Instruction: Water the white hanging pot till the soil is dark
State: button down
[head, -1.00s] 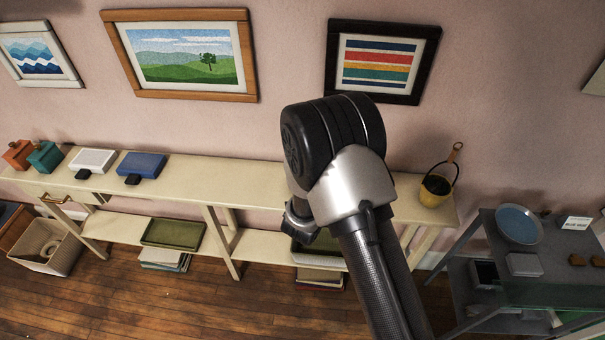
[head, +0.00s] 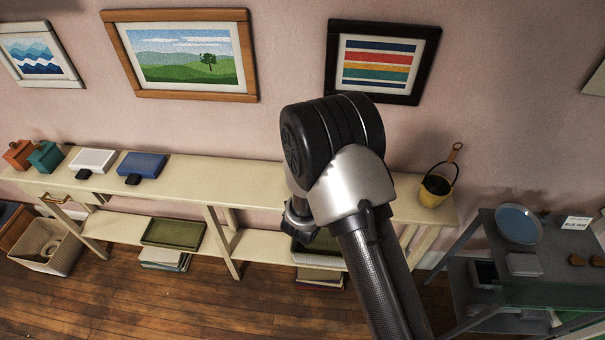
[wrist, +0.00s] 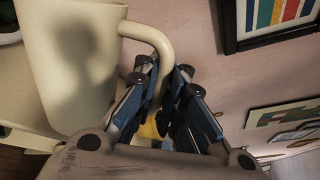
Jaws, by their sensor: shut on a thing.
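A cream jug (wrist: 62,75) with a curved handle fills the left of the wrist view. My gripper (wrist: 163,72) is shut on the jug's handle, with its blue-grey fingers on both sides of it. The jug looks tilted in this view, and its spout and contents cannot be seen. In the head view my arm hides the gripper and the jug. I cannot make out a white hanging pot or its soil in either view.
A long cream shelf (head: 195,180) runs along the wall. A yellow bucket (head: 433,190) stands at its right end. A grey table (head: 490,235) with a blue plate (head: 519,223) is at the right. A striped picture (head: 380,62) hangs behind my arm. The wooden floor (head: 140,300) in front is clear.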

jog(key=shift+r, duration=0.1)
jog(key=f+b, duration=0.1)
jog(key=f+m+b, duration=0.1)
jog(key=b, duration=0.1)
jog(key=shift+s+d+f, duration=0.2)
jog(key=shift+d+f, duration=0.05)
jog(key=shift+d, duration=0.15)
jog(key=shift+s+d+f+m+t+b, duration=0.25)
jog(key=shift+f+m+b, duration=0.2)
jog(key=shift+b, duration=0.5)
jog(key=shift+w+r, duration=0.1)
jog(key=shift+r, duration=0.1)
